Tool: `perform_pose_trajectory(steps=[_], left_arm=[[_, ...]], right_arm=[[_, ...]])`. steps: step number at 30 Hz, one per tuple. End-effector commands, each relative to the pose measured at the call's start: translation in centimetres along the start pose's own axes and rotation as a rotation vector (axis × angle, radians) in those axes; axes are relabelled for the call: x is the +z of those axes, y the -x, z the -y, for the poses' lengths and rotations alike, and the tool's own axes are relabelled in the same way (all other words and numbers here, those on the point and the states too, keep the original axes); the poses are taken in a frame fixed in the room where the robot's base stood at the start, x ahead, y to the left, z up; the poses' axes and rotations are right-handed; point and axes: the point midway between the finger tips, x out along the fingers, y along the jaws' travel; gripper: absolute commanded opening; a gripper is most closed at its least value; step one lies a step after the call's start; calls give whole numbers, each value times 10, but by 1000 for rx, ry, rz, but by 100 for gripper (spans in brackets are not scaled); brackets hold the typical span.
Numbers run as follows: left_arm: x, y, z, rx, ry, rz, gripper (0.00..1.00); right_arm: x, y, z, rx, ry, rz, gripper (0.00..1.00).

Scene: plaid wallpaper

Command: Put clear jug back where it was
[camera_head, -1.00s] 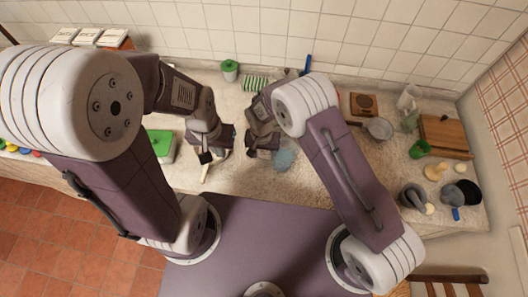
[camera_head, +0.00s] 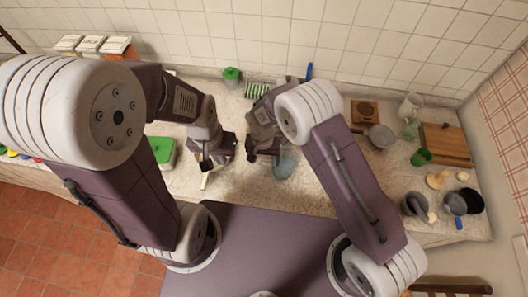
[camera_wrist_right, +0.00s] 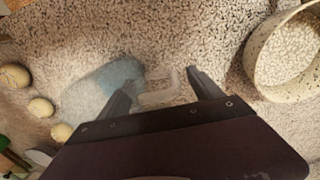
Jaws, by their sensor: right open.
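A see-through jug with a bluish tint (camera_head: 284,165) stands on the counter just right of my right gripper (camera_head: 264,157). In the right wrist view the jug (camera_wrist_right: 98,88) is at the left finger, and its clear handle (camera_wrist_right: 158,92) shows between the two fingers. My right gripper (camera_wrist_right: 162,82) is open around the handle; I cannot tell whether a finger touches it. My left gripper (camera_head: 215,163) is over the counter to the left, beside a pale stick-like thing (camera_head: 205,181); its jaws are too small to read.
A speckled round vessel (camera_wrist_right: 257,55) is close on the right in the wrist view, and several round pale things (camera_wrist_right: 40,107) lie left. At the back right stand a clear pitcher (camera_head: 410,104), a pan (camera_head: 381,136) and a green cup (camera_head: 421,157). A green-lidded box (camera_head: 162,150) is left.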

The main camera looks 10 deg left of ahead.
Motion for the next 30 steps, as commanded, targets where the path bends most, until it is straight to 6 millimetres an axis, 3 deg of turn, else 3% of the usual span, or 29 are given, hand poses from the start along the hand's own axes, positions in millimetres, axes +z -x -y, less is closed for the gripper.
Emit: perform_pose_trajectory(steps=[9, 15, 28, 30], left_arm=[[2, -22, 0, 0, 0, 1, 0], [3, -26, 0, 0, 0, 1, 0], [3, -26, 0, 0, 0, 1, 0], [3, -26, 0, 0, 0, 1, 0]], right_arm=[[-1, 68, 1, -3, 2, -4, 75], [0, 97, 1, -2, 1, -2, 75], [0, 103, 0, 0, 0, 0, 75], [-2, 106, -14, -5, -6, -1, 75]])
